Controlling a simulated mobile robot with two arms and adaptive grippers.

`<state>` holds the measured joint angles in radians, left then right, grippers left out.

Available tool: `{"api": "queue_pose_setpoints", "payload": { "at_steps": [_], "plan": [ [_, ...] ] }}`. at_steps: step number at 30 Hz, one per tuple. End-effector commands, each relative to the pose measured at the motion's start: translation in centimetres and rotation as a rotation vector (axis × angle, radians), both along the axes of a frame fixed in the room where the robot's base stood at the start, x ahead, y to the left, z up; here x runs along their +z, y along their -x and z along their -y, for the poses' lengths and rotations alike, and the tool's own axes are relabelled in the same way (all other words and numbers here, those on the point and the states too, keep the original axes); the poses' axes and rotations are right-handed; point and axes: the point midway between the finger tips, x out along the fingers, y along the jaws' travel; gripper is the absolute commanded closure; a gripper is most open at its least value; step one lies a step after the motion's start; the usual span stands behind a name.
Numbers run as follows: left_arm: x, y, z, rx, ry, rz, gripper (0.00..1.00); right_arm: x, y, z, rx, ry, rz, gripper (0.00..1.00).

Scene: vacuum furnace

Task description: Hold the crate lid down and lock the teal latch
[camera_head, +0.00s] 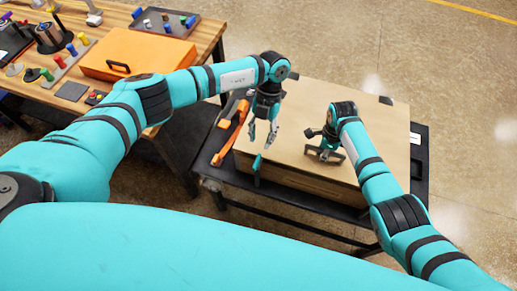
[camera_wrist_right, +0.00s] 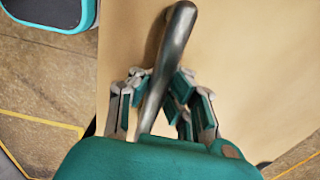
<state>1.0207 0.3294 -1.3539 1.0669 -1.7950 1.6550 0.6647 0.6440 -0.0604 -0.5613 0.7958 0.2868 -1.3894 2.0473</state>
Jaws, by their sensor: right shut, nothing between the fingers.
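The wooden crate lid (camera_head: 345,105) lies flat on the crate (camera_head: 310,180), which stands on a dark-framed table. The small teal latch (camera_head: 257,163) is at the crate's front left edge; whether it is locked cannot be told. My left gripper (camera_head: 262,142) is open and empty, pointing down just above the latch, apart from it. My right gripper (camera_head: 325,153) is shut with nothing held, low over the lid's front part at a metal bar handle. In the right wrist view, the grey handle (camera_wrist_right: 170,60) runs between or across the fingers of that gripper (camera_wrist_right: 160,95).
An orange part (camera_head: 231,135) lies along the crate's left side on the dark table (camera_head: 422,165). A workbench at upper left holds an orange case (camera_head: 135,55), a grey tray (camera_head: 165,22) and several coloured pieces. The lid's back part is mostly clear.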

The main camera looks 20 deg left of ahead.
Motion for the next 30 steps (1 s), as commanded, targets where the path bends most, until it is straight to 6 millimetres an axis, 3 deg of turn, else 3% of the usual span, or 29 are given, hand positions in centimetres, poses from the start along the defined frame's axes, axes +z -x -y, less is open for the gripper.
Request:
{"api": "queue_pose_setpoints", "payload": {
  "at_steps": [1,6,16,23,30],
  "plan": [
    [0.7,-0.4,0.0,0.001,0.000,0.003,0.64,-0.7,0.7,0.1,-0.001,0.002,-0.017,1.00],
    [2.3,-0.9,0.0,0.000,0.000,0.000,0.64,-0.7,0.7,0.1,-0.001,0.002,-0.017,1.00],
    [2.7,-1.1,0.0,0.000,0.000,-0.001,0.64,-0.7,0.7,0.2,-0.001,0.003,-0.016,1.00],
    [2.6,-1.1,0.0,0.000,0.000,-0.001,0.64,-0.7,0.6,0.2,-0.001,0.004,-0.015,0.70],
    [2.7,-1.0,0.1,0.000,0.000,-0.001,0.64,-0.5,0.4,0.2,-0.001,0.004,-0.010,0.68]
  ]
}}
